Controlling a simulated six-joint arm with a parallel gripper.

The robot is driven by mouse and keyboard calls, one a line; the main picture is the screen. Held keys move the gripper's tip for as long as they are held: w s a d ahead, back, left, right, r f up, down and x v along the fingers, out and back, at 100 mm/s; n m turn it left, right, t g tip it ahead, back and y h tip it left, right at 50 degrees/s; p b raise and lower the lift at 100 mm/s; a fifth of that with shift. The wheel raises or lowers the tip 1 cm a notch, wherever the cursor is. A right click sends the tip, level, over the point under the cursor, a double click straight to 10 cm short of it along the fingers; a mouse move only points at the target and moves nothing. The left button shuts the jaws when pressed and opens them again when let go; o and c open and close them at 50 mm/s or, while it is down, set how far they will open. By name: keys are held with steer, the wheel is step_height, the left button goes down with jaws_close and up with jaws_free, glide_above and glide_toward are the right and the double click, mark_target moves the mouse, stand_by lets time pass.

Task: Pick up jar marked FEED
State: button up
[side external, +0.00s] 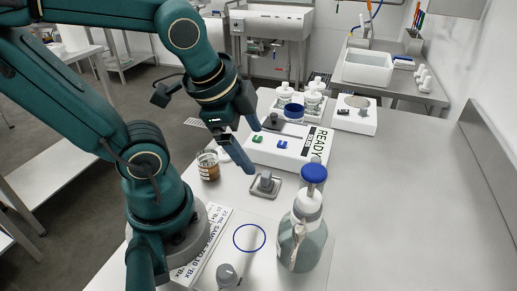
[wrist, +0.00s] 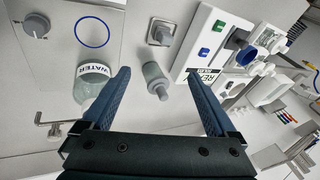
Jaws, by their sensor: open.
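A small jar (side external: 208,166) with amber-brown contents and a pale label stands on the table beside my arm in the side view. Its label is too small to read, so I cannot tell whether it says FEED. It does not show in the wrist view. My gripper (side external: 255,152) is open and empty above the table, to the right of this jar. Its two blue fingers (wrist: 160,73) are spread wide in the wrist view. A grey bottle-shaped thing (wrist: 154,78) appears between them, apparently below.
A blue-capped bottle (side external: 302,240) stands near front; the wrist view shows its WATER label (wrist: 91,70). A metal square with a post (side external: 265,184) and a white READY panel (side external: 285,152) lie beyond. A blue ring (side external: 249,237) marks the surface. The table's right side is clear.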

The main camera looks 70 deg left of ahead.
mark_target(207, 156)
steer(key=s+a+f+m+g+y, duration=0.1)
steer(key=a+f+m+g, duration=0.1)
steer(key=a, duration=0.1)
steer(key=s+a+f+m+g, duration=0.1)
steer(key=a+f+m+g, duration=0.1)
steer(key=a, duration=0.2)
steer(key=s+a+f+m+g+y, duration=0.1)
steer(key=s+a+f+m+g, duration=0.1)
steer(key=a+m, duration=0.1)
steer(key=shift+a+f+y, duration=0.25)
steer(key=shift+a+y, duration=0.05)
steer(key=shift+a, duration=0.35)
steer(key=shift+s+a+f+g, duration=0.2)
steer(key=shift+f+g, duration=0.1)
steer(key=shift+f, duration=0.1)
steer(key=shift+x, duration=2.3)
steer(key=shift+w, duration=0.1)
steer(key=shift+c, duration=0.3)
jaws_close()
